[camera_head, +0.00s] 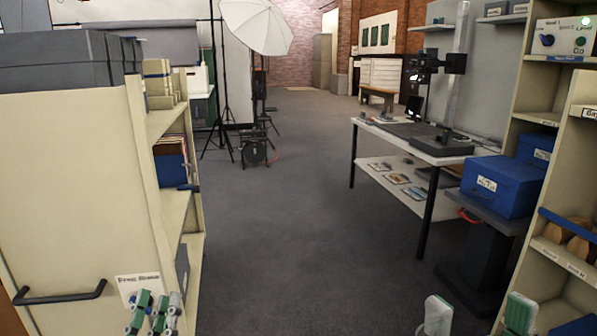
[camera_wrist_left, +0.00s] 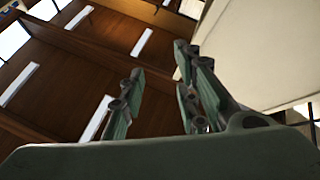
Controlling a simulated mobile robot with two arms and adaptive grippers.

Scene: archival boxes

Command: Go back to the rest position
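My left gripper (camera_head: 155,312) shows at the bottom left of the head view, beside the end panel of the left shelf unit. In the left wrist view the fingers of this gripper (camera_wrist_left: 158,62) stand apart with nothing between them. They point up toward a brown ceiling with white light strips. My right gripper (camera_head: 478,315) shows at the bottom right of the head view as two pale, green-edged fingertips set wide apart. No object shows between them; the rest of it is below the frame.
The cream left shelf unit (camera_head: 80,190), with a black handle (camera_head: 60,297), is close. On the right are a blue box (camera_head: 503,186) on a dark stand, a shelf unit (camera_head: 545,110) and a white table (camera_head: 410,137). Grey floor (camera_head: 310,200) between them is clear.

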